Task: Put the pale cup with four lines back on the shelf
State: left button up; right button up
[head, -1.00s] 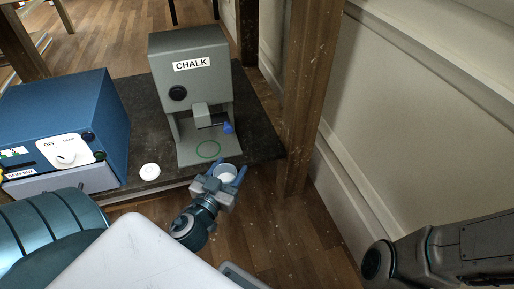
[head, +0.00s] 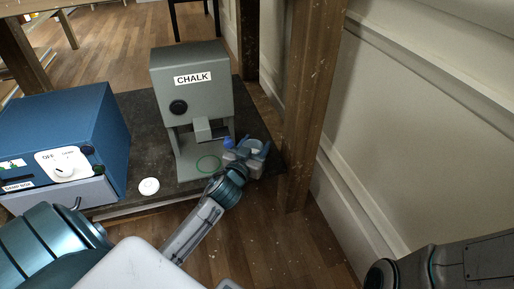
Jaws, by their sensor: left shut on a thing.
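My left gripper (head: 257,148) is at the right side of the grey machine labelled CHALK (head: 190,78), over the right part of the dark shelf. It is shut on a pale cup (head: 254,144), of which only the rim and a bit of the wall show between the blue fingers. Lines on the cup cannot be made out. I cannot tell whether the cup touches the shelf (head: 150,130). Of my right arm only a dark grey link shows at the lower right; its gripper is out of view.
A blue box with a dial (head: 66,171) stands on the left of the shelf. A small white round thing (head: 149,186) lies near the front edge. A wooden post (head: 312,110) stands close on the right.

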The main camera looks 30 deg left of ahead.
pick_arm(q)
jog(key=shift+w+a+f+b, duration=0.1)
jog(key=shift+w+f+b, duration=0.55)
jog(key=shift+f+b, duration=0.2)
jog(key=shift+r, duration=0.1)
jog(key=o, duration=0.6)
jog(key=shift+f, duration=0.2)
jog(key=o, duration=0.5)
jog(key=shift+r, duration=0.15)
